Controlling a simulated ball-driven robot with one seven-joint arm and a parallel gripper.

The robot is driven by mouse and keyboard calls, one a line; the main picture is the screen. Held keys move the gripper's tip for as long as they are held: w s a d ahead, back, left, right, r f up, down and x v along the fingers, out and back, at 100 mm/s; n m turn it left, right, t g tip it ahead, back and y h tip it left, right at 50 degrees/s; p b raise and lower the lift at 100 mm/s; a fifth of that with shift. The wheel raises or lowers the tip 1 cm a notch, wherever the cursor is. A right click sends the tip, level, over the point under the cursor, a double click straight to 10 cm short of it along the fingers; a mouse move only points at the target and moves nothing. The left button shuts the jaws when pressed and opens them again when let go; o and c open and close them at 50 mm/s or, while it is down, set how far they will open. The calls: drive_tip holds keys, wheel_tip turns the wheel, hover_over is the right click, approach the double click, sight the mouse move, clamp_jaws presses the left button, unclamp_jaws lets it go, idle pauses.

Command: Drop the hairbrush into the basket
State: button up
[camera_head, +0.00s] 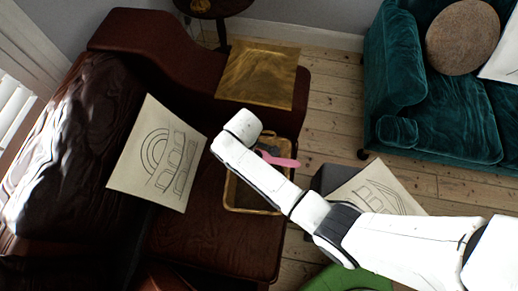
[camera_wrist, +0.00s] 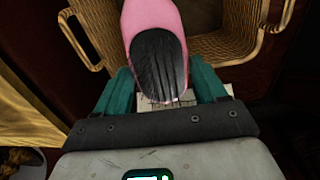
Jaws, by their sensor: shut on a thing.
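The pink hairbrush (camera_head: 279,160) shows in part beside my wrist in the head view, over the right side of the basket. In the wrist view the hairbrush (camera_wrist: 158,60), with dark bristles, lies between the teal fingers of my gripper (camera_wrist: 160,88), which is shut on it. The wicker basket (camera_head: 232,196) stands on the dark red leather seat, partly covered by my arm. In the wrist view the basket's rim (camera_wrist: 215,46) and looped handles show beyond and beneath the brush. My fingers are hidden in the head view.
A gold square (camera_head: 258,76) lies behind the basket. A sheet with a drawing (camera_head: 157,155) lies left of it on the leather sofa. Another drawing (camera_head: 375,188) is to the right, by a dark box. A teal sofa (camera_head: 430,110) stands at right; bare floorboards (camera_head: 330,110) lie between.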

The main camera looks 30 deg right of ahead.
drive_tip(key=o, duration=1.1)
drive_tip(key=shift+r, duration=0.1)
drive_tip(key=r, duration=1)
drive_tip(key=shift+s+a+r, duration=0.2)
drive_tip(key=shift+r, duration=0.1)
drive_tip(key=s+d+r+m, duration=0.1)
drive_tip(key=s+d+m, duration=0.2)
drive_tip(key=s, duration=0.4)
drive_tip(key=s+d+r+m, duration=0.1)
drive_tip(key=s+d+m, duration=0.2)
drive_tip(key=s, duration=0.4)
drive_tip(key=s+d+r+m, duration=0.2)
drive_tip(key=s+d+m, duration=0.2)
drive_tip(key=s, duration=0.4)
drive_tip(key=shift+s+d+r+t, duration=0.1)
drive_tip(key=shift+d+t, duration=0.2)
drive_tip(key=shift+d, duration=0.25)
